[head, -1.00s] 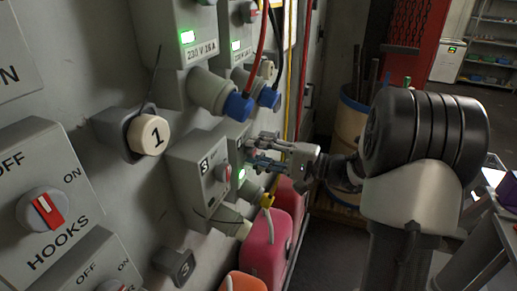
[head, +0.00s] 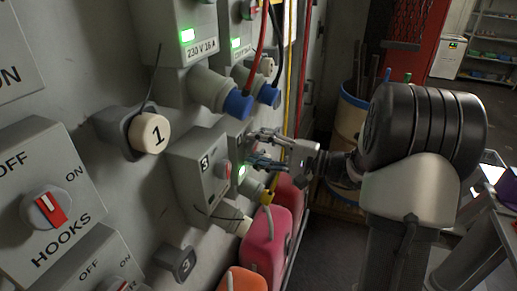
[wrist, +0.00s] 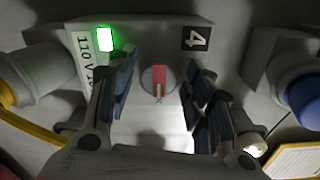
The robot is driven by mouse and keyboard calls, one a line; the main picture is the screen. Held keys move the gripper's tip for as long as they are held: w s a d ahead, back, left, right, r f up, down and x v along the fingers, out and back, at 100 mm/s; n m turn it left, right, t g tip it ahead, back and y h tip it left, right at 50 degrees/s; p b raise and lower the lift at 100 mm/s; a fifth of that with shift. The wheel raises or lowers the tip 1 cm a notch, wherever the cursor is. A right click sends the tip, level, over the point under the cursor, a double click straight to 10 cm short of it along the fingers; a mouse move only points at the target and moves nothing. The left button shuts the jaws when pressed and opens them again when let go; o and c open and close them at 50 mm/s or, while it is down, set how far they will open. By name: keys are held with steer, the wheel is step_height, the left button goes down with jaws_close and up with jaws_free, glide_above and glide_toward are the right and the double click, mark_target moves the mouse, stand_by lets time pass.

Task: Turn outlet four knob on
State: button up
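The outlet four box (wrist: 150,45) fills the middle of the wrist view, with a black label "4" and a lit green light (wrist: 105,39). Its red knob (wrist: 158,80) sits on a grey round base between my gripper's fingers. My gripper (wrist: 160,98) is open, with one finger on each side of the knob; I cannot tell whether they touch it. In the head view my gripper (head: 262,148) is at the box, just right of the outlet three box (head: 198,170). The knob of outlet four is hidden there.
A blue-ringed plug (head: 238,104) and red, black and yellow cables hang above my gripper. A yellow-collared plug (head: 268,194) and pink container (head: 265,238) are below. The HOOKS switch (head: 45,207) is at the left.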

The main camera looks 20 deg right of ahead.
steer(key=shift+o, duration=0.4)
steer(key=v, duration=1.2)
